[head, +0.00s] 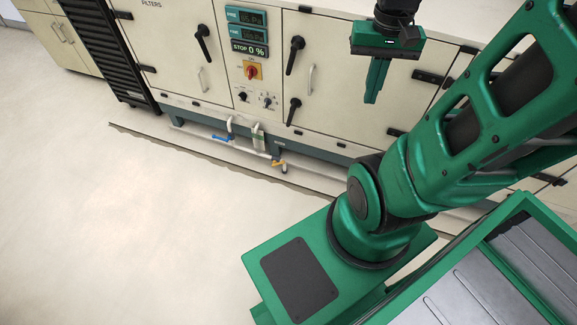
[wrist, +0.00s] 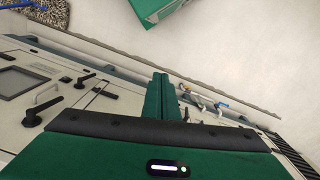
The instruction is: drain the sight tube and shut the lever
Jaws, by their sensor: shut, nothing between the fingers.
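The sight tube (head: 258,137) is a short, pale, greenish upright tube low on the front of the cabinet. A blue lever (head: 221,138) is to its left by the low white pipe, and a yellow lever (head: 278,163) is below and to its right. The blue lever also shows small in the wrist view (wrist: 222,104). The liquid level in the tube is too small to read. My gripper (head: 371,98) is shut and empty, pointing down in front of the cabinet's right door, above and right of the tube. Its fingers (wrist: 160,80) are together in the wrist view.
The cabinet (head: 175,60) has black door handles (head: 295,55) and pale grab bars that stick out. A panel holds displays (head: 248,32) and a red-and-yellow switch (head: 252,71). A dark louvred unit (head: 105,45) stands left. The floor (head: 120,220) in front is clear.

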